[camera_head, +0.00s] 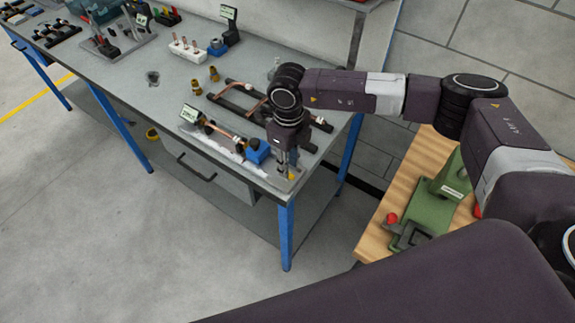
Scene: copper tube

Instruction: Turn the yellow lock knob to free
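My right gripper (285,163) points down at the front right corner of the grey workbench (140,108). Its fingers are small and partly hidden, so I cannot tell whether they are open or shut. A small yellow spot, likely the yellow lock knob (292,176), shows right by the fingertips; I cannot tell whether they touch it or which way it is turned. A blue block (258,153) sits just left of the gripper, at the end of a fixture holding a copper tube (222,131). My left gripper is not in view.
A black frame with copper tubes (240,87) lies behind the fixture. Brass fittings (197,86) and a white block with copper pieces (187,50) stand farther left. A wooden table (375,236) with a green device (440,195) is at the right. The floor in front is clear.

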